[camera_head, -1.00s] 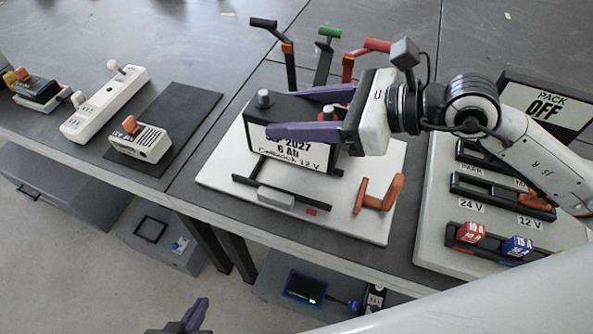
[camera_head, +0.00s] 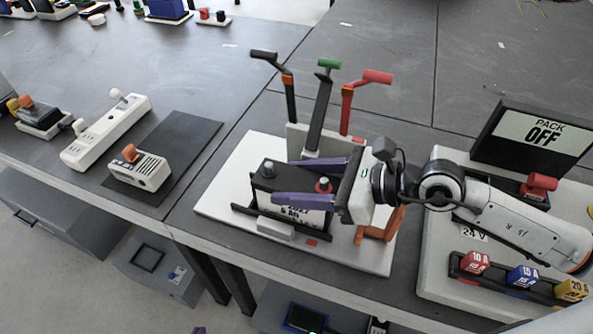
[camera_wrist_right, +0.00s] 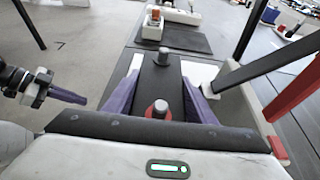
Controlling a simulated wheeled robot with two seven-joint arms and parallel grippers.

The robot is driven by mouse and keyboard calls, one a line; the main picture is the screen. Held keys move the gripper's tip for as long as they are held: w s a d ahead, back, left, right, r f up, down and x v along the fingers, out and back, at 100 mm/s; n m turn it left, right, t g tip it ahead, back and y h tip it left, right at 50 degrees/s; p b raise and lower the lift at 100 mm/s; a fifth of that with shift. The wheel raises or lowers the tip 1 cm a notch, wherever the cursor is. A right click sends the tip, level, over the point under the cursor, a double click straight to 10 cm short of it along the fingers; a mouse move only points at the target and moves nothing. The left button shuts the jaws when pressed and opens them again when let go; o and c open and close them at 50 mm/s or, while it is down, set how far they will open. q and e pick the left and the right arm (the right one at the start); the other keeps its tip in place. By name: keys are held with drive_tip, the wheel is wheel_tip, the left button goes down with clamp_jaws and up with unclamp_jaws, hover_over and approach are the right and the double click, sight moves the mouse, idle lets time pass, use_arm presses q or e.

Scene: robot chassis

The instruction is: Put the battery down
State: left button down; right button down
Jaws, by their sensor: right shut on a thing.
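The battery (camera_head: 262,190) is a dark box with a white label, a grey terminal and a red terminal. It sits low over the black rails of a white base plate (camera_head: 228,190), and its label is partly hidden. Whether it rests fully on the plate I cannot tell. My right gripper (camera_head: 284,182) has purple fingers shut along both sides of the battery. In the right wrist view the battery (camera_wrist_right: 158,85) is between the fingers. My left gripper (camera_wrist_right: 66,95) shows at the left of that view, apart from the battery; its jaw state is unclear.
Black, green and red levers (camera_head: 322,110) stand behind the battery. An orange handle (camera_head: 380,228) is at the plate's right. A panel with coloured fuses (camera_head: 475,262) and a "PACK OFF" display (camera_head: 540,135) stand right. A white charger-like box (camera_head: 140,168) lies on a dark mat at left.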

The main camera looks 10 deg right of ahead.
drive_tip(key=shift+w+a+r, duration=0.1)
drive_tip(key=shift+w+r, duration=0.05)
drive_tip(key=shift+r, duration=0.25)
drive_tip(key=c, duration=1.2)
unclamp_jaws()
drive_tip(key=shift+f, duration=0.55)
drive_tip(key=shift+o, duration=0.6)
drive_tip(key=shift+s, duration=0.2)
drive_tip(key=shift+r, duration=0.15)
